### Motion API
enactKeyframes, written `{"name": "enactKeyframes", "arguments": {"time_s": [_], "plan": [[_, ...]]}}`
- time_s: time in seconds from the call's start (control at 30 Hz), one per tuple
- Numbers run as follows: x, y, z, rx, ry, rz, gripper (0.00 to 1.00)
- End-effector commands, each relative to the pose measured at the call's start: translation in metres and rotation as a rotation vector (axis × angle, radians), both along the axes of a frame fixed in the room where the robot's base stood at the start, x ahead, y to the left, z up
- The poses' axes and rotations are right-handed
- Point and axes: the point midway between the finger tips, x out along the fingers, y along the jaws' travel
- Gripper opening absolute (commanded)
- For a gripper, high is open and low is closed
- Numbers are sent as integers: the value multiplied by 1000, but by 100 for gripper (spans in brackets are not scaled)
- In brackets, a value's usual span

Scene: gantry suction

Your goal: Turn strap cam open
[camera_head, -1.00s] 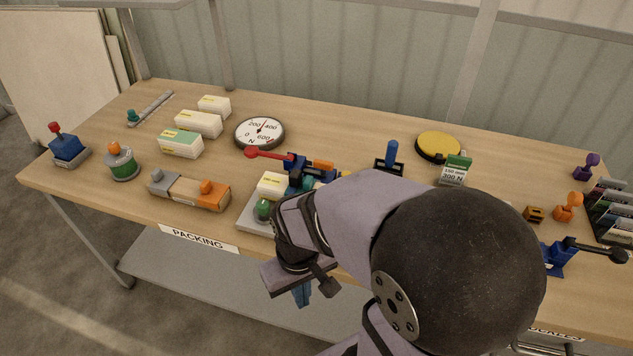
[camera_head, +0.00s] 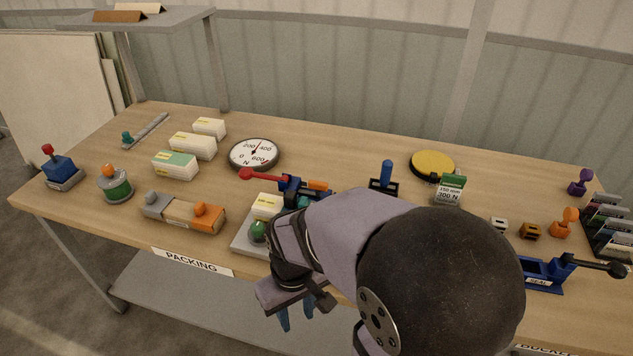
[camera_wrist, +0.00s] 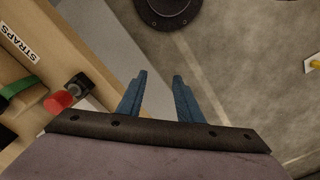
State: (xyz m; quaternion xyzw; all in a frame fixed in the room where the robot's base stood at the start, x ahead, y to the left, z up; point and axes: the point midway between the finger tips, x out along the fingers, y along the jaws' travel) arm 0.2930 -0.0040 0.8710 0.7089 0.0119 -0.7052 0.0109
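My gripper (camera_head: 297,318) hangs past the front edge of the bench in the head view. Its two blue fingers stand apart and empty, and they also show in the wrist view (camera_wrist: 159,85). In the wrist view, a red knob (camera_wrist: 60,102) on a black mount (camera_wrist: 78,86) sits left of my fingers, apart from them. A green strap (camera_wrist: 18,87) runs beside it, near a STRAPS label (camera_wrist: 19,42). I cannot tell for certain which part is the strap cam. In the head view my arm hides that front part of the bench.
The bench holds a blue clamp with a red lever (camera_head: 264,176), a round dial (camera_head: 254,154), a yellow disc (camera_head: 433,164) and an orange-grey block (camera_head: 184,212). A blue sealer (camera_head: 542,273) stands at right. Open floor (camera_wrist: 235,70) lies beneath my fingers.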

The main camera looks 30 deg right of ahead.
Motion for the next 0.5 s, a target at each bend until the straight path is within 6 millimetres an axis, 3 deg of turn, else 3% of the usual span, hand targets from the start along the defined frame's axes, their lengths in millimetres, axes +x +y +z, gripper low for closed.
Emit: {"name": "enactKeyframes", "arguments": {"time_s": [0.17,0.27,0.5], "plan": [[49,-21,31,7,-21,83,33],[87,-45,52,9,-40,163,33],[170,-127,93,1,-92,382,33]]}}
